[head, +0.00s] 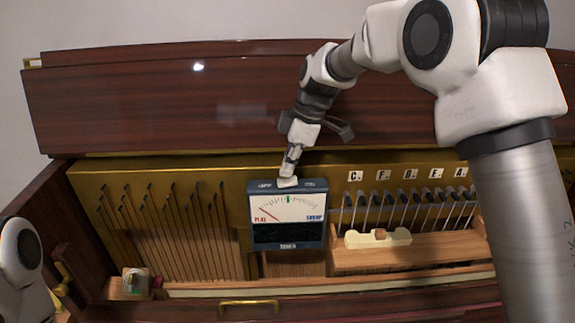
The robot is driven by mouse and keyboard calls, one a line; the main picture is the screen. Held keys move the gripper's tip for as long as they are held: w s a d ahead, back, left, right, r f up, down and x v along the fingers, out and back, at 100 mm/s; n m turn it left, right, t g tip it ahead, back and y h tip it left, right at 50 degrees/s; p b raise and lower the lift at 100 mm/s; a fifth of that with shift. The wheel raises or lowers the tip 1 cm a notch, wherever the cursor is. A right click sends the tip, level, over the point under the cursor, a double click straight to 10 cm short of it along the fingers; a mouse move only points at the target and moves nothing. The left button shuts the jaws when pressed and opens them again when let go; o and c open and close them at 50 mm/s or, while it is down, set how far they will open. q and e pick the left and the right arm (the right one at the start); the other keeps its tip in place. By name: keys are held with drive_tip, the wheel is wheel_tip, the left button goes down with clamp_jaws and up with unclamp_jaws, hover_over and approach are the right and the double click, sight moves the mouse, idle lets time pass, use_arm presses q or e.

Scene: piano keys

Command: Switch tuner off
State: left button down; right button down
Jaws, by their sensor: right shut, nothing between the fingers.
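The tuner (262,203) is a dark blue box standing upright in the middle of the open piano. Its white dial reads FLAT at left and SHARP at right, with a red needle on the left side and a green mark at top centre. A white switch (288,182) sits on its top edge, with an OFF label to its left. My right gripper (290,172) is shut and empty, pointing down with its tips just above or touching the switch; I cannot tell which. The tips hide part of the switch's back. My left gripper is out of view.
Hammers and strings (160,230) lie left of the tuner. Labelled pegs (405,200) and a wooden ledge (350,261) with a cream block (360,240) lie right. A small clear object (135,281) sits lower left. The raised lid (150,100) stands behind.

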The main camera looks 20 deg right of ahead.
wheel_tip(320, 180, up, 4)
drive_tip(key=p, duration=0.2)
drive_tip(key=shift+w+a+f+p, duration=0.1)
drive_tip(key=shift+a+f+p, duration=0.1)
drive_tip(key=shift+p, duration=0.2)
wheel_tip(320, 180, up, 10)
drive_tip(key=b, duration=0.2)
drive_tip(key=shift+r, duration=0.1)
